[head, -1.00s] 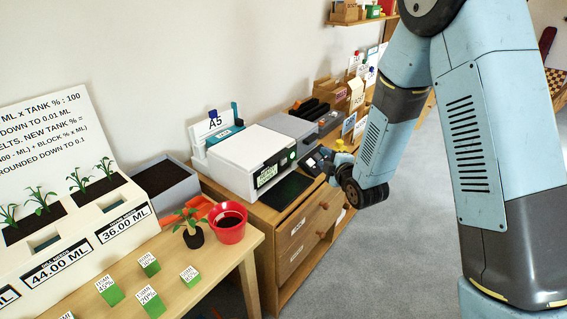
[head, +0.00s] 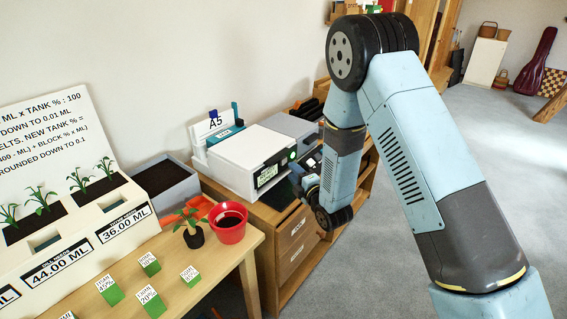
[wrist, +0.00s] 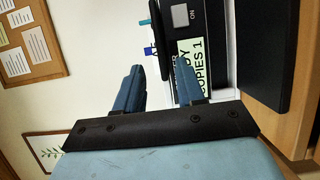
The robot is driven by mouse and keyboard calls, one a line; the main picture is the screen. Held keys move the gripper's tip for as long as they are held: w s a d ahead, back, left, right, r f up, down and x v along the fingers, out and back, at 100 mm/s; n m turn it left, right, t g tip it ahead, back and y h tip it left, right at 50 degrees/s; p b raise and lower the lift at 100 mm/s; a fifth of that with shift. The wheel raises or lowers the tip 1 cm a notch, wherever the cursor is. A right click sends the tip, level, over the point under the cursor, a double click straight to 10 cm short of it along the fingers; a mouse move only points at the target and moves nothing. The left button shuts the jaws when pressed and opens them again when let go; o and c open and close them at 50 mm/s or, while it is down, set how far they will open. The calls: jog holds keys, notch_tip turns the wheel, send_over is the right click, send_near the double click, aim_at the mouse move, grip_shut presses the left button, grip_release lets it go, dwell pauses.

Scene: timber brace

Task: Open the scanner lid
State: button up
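The scanner appears to be the white boxy machine (head: 238,153) on the wooden cabinet. Its flat top lies level, so its lid looks shut. A lit front panel (head: 270,172) reads READY in the head view; in the wrist view, the panel (wrist: 190,62) shows "COPIES 1" and an ON button. My gripper (head: 305,182) is by the machine's front right, partly hidden by my arm. In the wrist view, my gripper (wrist: 157,76) has two blue fingers apart, with nothing clearly held between them. A dark bar (wrist: 165,40) shows beyond the fingers; I cannot tell whether they touch it.
A black tray (head: 277,193) lies before the machine. A red pot (head: 229,226) and seedling (head: 191,229) stand on the near table. Open floor (head: 400,270) lies to the right.

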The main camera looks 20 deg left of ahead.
jog(key=x, duration=0.8)
jog(key=shift+d+f, duration=0.1)
grip_shut()
jog(key=shift+s, duration=0.1)
dwell(0.4)
